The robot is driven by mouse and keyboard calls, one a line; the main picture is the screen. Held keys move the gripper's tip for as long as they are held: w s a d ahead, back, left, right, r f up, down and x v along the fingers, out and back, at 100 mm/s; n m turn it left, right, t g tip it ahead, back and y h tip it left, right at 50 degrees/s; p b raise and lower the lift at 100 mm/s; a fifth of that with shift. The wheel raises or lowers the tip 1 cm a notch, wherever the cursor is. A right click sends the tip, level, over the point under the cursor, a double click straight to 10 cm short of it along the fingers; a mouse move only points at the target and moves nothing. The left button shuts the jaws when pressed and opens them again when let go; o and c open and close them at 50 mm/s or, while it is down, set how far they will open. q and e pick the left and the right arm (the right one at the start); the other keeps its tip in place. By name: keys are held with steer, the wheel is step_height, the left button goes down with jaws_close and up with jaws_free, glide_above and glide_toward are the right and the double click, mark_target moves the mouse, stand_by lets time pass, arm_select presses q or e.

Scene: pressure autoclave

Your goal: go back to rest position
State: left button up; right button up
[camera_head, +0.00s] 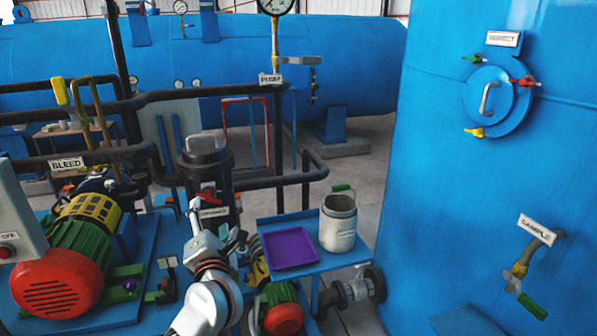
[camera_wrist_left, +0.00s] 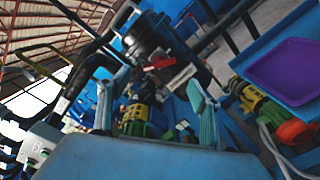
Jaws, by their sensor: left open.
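My left gripper (camera_head: 216,230) is in front of the black lidded pot (camera_head: 204,160) with the red handle, at the lower middle of the head view. In the left wrist view its two pale blue-green fingers (camera_wrist_left: 152,98) stand wide apart with nothing held between them. The black pot also shows beyond the fingers in the left wrist view (camera_wrist_left: 152,38). My right gripper shows in neither view.
Right of my left gripper, a small blue table (camera_head: 337,264) bears a purple tray (camera_head: 289,248) and a grey-white canister (camera_head: 338,228). A red-and-green pump (camera_head: 57,283) stands at left. A large blue tank (camera_head: 430,200) fills the right side.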

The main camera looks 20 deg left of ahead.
arm_select(q)
steer(key=s+d+f+m+t+h, duration=0.2)
steer(key=s+d+f+m+h, duration=0.5)
steer(key=m, duration=0.6)
steer(key=s+d+f+m+t+h, duration=0.1)
steer(key=s+d+f+m+h, duration=0.3)
steer(key=d+f+m, duration=0.75)
steer(key=s+a+f+m+g, duration=0.1)
steer(key=s+f+m+g, duration=0.3)
steer(key=s+f, duration=0.3)
steer(key=s+a+f+m+g, duration=0.2)
steer(key=s+f+m+g, duration=0.2)
steer(key=f, duration=0.9)
steer(key=s+m, duration=0.2)
steer(key=s, duration=0.1)
steer(key=shift+s+a+f, duration=0.2)
steer(key=shift+s, duration=0.05)
